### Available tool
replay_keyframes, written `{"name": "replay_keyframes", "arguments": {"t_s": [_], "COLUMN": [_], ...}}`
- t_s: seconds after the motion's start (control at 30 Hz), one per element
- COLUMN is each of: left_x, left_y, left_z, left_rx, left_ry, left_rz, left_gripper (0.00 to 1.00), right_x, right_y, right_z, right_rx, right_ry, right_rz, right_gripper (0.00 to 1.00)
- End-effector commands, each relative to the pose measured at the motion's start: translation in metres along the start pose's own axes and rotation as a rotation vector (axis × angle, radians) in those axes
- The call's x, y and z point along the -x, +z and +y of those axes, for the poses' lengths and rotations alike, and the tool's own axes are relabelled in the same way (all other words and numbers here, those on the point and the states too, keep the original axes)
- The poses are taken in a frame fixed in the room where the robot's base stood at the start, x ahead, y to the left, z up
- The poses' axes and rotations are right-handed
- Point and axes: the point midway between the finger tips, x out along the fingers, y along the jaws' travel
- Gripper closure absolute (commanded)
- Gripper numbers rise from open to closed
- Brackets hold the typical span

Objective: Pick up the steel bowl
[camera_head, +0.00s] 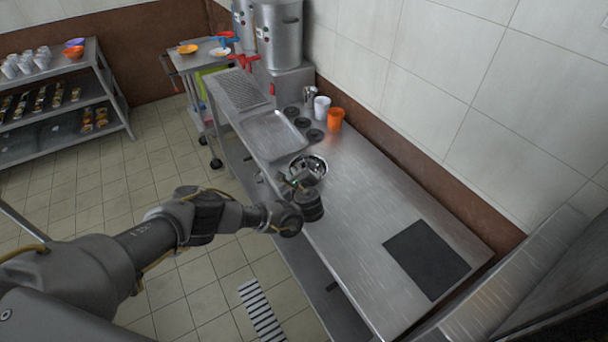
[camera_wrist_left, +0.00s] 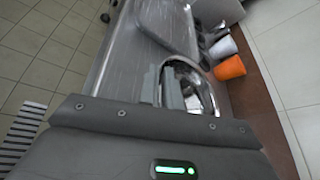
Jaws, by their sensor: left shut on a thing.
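The steel bowl (camera_head: 314,161) is a shiny round bowl at the front edge of the steel counter (camera_head: 355,215), just past my left gripper (camera_head: 301,178). In the left wrist view the bowl (camera_wrist_left: 205,82) lies straight ahead, with the left gripper's fingers (camera_wrist_left: 170,88) at its near left rim. The left gripper is shut on the bowl's rim. Part of the bowl is hidden behind the gripper. I cannot tell whether the bowl is lifted off the counter. My right gripper is not in view.
A steel tray (camera_head: 274,135) lies beyond the bowl. An orange cup (camera_head: 335,119), a white cup (camera_head: 321,107) and a steel cup (camera_head: 309,96) stand near the wall. A dark mat (camera_head: 426,260) lies at the counter's right end, with bare counter between it and the bowl.

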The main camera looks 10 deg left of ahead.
Motion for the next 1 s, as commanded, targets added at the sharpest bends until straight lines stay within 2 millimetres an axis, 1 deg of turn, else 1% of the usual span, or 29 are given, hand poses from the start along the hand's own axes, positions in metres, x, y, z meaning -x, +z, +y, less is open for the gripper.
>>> {"name": "replay_keyframes", "arguments": {"t_s": [0.17, 0.27, 0.5, 0.7, 0.8, 1.0], "left_x": [0.002, 0.005, 0.019, 0.029, 0.032, 0.034], "left_y": [0.005, 0.014, 0.049, 0.072, 0.079, 0.081], "left_z": [-0.003, -0.008, -0.028, -0.041, -0.045, -0.045], "left_rx": [0.0, 0.0, 0.002, 0.0, 0.001, 0.0], "left_ry": [-0.001, -0.002, -0.004, -0.002, -0.002, 0.0], "left_rz": [0.0, -0.001, -0.001, -0.001, -0.001, -0.001], "left_gripper": [1.0, 1.0, 1.0, 1.0, 1.0, 1.0], "right_x": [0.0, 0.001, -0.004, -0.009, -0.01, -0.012], "right_y": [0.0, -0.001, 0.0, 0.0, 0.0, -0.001], "right_z": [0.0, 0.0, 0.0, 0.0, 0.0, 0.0], "right_rx": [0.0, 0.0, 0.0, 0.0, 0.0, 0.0], "right_ry": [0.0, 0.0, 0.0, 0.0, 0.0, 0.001], "right_rz": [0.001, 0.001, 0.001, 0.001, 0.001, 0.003], "right_gripper": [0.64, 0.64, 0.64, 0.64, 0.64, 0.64]}}
